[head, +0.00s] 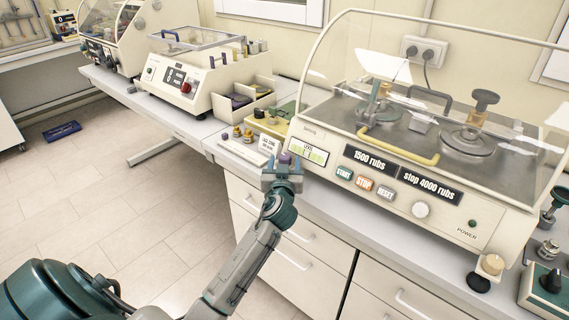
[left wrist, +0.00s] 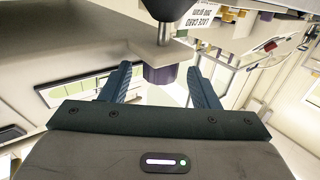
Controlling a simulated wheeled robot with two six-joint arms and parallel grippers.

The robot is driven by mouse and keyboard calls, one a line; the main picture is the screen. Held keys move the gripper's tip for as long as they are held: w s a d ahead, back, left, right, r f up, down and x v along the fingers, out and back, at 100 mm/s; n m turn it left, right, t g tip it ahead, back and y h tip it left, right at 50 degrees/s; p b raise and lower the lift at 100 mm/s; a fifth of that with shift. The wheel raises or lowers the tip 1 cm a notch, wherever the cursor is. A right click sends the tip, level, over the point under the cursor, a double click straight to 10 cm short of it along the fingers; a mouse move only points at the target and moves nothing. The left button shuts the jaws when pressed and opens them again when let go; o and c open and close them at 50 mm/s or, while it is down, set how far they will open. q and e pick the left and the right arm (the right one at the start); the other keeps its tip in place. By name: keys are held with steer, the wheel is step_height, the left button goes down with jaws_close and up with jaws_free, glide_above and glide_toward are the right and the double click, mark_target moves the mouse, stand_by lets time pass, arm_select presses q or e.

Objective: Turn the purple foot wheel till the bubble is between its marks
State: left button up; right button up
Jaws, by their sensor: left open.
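The purple foot wheel (head: 284,159) is under the left front corner of the cream rub tester (head: 335,140). My left gripper (head: 283,174) is open right at it. In the left wrist view the purple wheel (left wrist: 160,74) hangs below a metal stem, between the two open fingers (left wrist: 158,90), with a gap on each side. The level window (head: 309,152) is on the tester's front, above and right of the wheel. It shows a yellow-green vial, but the bubble against its marks is too small to read. My right gripper is not in view.
A lace card sign (head: 268,145) and small brass-coloured weights (head: 242,134) stand left of the wheel. Drawers (head: 310,237) lie below the counter edge. Open floor (head: 80,190) is at left.

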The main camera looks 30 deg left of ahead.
arm_select(q)
steer(key=b+v, duration=0.2)
steer(key=v, duration=0.8)
steer(key=shift+s+d+b, duration=0.15)
steer(key=shift+s+b, duration=0.15)
steer(key=shift+b, duration=0.1)
